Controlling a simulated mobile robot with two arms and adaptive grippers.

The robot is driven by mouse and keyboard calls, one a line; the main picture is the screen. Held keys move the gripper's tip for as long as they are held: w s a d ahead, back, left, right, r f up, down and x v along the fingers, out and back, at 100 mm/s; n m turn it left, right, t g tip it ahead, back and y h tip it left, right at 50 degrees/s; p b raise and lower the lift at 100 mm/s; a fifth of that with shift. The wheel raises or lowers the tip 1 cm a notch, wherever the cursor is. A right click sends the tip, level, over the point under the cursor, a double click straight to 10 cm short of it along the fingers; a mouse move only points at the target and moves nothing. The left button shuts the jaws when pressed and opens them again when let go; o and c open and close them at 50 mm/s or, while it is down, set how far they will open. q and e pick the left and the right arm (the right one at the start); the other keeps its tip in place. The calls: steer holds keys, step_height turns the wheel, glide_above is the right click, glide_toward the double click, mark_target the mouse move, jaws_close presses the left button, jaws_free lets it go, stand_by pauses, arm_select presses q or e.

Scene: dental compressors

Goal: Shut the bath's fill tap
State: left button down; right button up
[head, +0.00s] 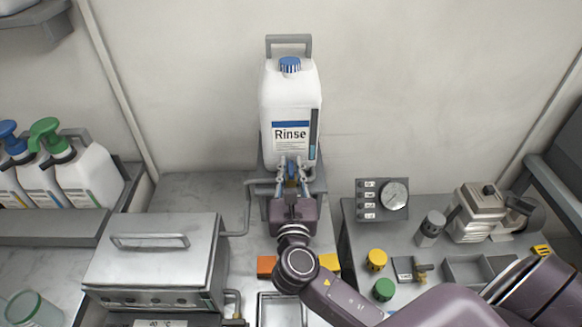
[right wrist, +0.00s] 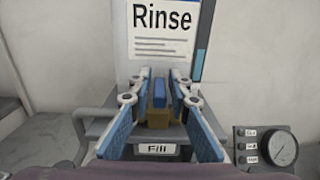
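The fill tap (right wrist: 158,118) is a small brass body with a blue lever (right wrist: 160,94), above a "Fill" label at the foot of the white Rinse jug (head: 290,105). My right gripper (right wrist: 160,88) is open, with one blue-padded finger on each side of the lever. Gaps show between lever and fingers in the right wrist view. In the head view the right gripper (head: 291,180) reaches up to the tap and mostly hides it. The steel bath (head: 155,262) stands at the left with its lid closed. My left gripper is in neither view.
A grey pipe (head: 245,210) runs between the tap area and the bath. A gauge panel (head: 382,199) stands right of the tap. Pump bottles (head: 85,175) sit on a shelf at the left. Yellow and green knobs (head: 376,260) are on the right-hand bench.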

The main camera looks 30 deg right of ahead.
steer(key=v, duration=1.2)
steer(key=shift+r, duration=0.1)
